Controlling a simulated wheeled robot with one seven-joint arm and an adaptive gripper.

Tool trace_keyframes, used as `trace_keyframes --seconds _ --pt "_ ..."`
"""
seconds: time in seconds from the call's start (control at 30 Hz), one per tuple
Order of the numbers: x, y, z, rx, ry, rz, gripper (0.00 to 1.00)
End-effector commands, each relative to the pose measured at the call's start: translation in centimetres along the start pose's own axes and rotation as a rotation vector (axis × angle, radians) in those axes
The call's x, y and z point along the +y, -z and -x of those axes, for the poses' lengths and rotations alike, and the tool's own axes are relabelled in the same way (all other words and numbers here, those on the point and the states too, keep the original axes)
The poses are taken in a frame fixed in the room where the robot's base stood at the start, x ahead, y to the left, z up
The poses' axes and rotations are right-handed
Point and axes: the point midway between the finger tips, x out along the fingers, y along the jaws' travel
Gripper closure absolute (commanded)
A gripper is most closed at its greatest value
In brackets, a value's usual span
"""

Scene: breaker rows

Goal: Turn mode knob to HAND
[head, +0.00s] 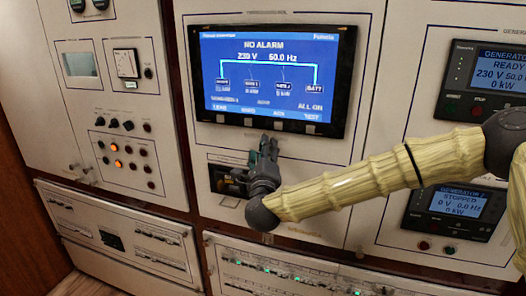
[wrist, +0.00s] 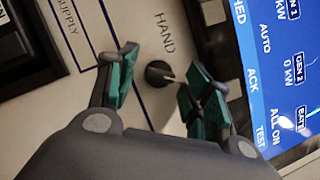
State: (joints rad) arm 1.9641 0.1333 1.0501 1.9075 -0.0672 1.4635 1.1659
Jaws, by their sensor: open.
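The mode knob (wrist: 159,73) is a small round black knob on the cream panel in the wrist view. A pale pointer mark on it points right, toward the display side. The printed word HAND (wrist: 165,33) lies just above the knob in that view. My gripper (wrist: 161,62) is open, with one teal-padded finger on each side of the knob. The fingers appear apart from it; the exact depth is unclear. In the head view my gripper (head: 265,146) is at the panel just below the large display, and the knob is hidden behind it.
The large blue display (head: 272,75) reads NO ALARM, directly above my gripper. A dark recessed unit (head: 226,180) sits left of my gripper. Generator screens (head: 487,78) are at the right. Breaker rows (head: 290,270) run below. Other knobs and lamps (head: 122,150) are at the left.

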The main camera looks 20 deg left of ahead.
Motion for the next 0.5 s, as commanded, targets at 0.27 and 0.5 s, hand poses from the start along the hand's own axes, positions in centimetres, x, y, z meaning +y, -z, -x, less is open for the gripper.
trace_keyframes --seconds 0.27,0.5 --pt "0.0 -0.02 0.02 0.0 0.0 0.0 0.91" --pt "-0.02 -0.02 0.02 0.0 -0.003 0.008 0.95"
